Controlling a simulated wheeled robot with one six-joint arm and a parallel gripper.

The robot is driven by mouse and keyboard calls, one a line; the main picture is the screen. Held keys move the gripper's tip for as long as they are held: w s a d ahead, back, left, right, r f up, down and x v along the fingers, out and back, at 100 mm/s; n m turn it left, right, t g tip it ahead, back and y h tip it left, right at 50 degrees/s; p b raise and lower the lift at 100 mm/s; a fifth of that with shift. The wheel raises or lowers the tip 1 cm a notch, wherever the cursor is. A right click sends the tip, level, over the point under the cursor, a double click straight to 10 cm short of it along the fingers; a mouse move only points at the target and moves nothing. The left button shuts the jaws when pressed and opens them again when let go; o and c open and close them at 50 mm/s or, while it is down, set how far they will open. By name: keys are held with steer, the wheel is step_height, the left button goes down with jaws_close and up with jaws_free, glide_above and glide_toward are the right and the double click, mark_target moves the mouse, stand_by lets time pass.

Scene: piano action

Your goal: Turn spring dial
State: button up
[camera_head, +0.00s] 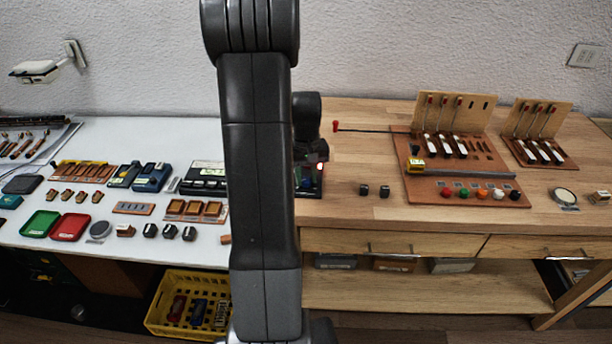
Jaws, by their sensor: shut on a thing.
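My gripper (315,160) shows only in part, just right of my upright arm link, low over a small dark-edged board (318,190) with blue and green pieces near the table seam. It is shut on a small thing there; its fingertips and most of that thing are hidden. A small red spot shows at the gripper. I cannot make out which thing is the spring dial. On the right, a wooden board (412,190) carries a row of round knobs: red (445,192), green (463,193), orange (481,193), white (497,194) and black (515,195).
Two small black blocks (374,190) stand right of my gripper. A thin rod with a red end (336,126) reaches left from the knob board. The white table (30,238) on the left is crowded with trays and parts. Bare wood lies along the right table's front.

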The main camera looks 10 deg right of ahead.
mark_target(306, 179)
steer(key=shift+m, duration=1)
steer(key=o, duration=1)
step_height(306, 179, up, 14)
steer(key=shift+f, duration=0.1)
